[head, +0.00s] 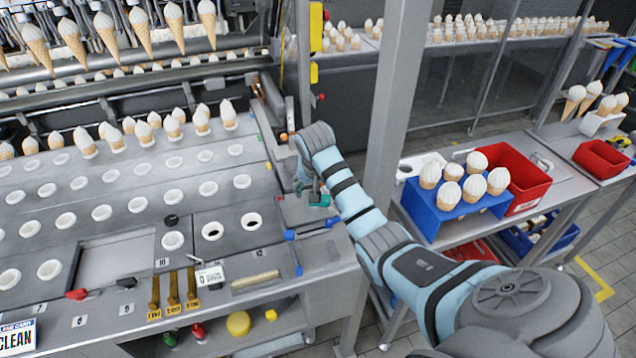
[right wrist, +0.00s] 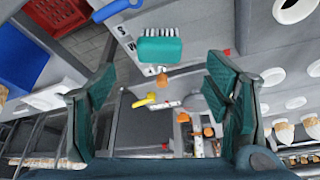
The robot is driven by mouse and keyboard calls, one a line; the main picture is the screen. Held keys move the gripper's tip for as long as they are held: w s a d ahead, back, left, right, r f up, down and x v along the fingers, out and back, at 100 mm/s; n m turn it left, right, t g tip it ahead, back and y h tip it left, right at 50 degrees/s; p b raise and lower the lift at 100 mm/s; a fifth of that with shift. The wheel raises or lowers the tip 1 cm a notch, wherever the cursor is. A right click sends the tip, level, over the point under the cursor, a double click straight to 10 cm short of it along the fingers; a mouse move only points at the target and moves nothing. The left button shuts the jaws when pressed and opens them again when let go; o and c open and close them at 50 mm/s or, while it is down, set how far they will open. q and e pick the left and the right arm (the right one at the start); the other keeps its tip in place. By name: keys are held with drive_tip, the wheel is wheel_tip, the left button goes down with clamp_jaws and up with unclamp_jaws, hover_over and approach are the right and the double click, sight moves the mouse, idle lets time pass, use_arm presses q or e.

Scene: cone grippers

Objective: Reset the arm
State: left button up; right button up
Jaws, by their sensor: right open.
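My right arm reaches in from the lower right of the head view, in light blue sleeves with black bands. Its gripper (head: 307,188) is over the right end of the machine's work surface, partly hidden by the arm. In the right wrist view the gripper (right wrist: 160,72) shows two dark teal fingers spread wide. The space between them is empty. A teal brush (right wrist: 160,50) with white bristles lies beyond the fingertips, apart from them. My left gripper is not in view.
A grey post (head: 388,110) stands close beside my right arm. The machine's tray (head: 120,190) has rows of holes.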

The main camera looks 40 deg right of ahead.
drive_tip(key=shift+v, duration=1.7)
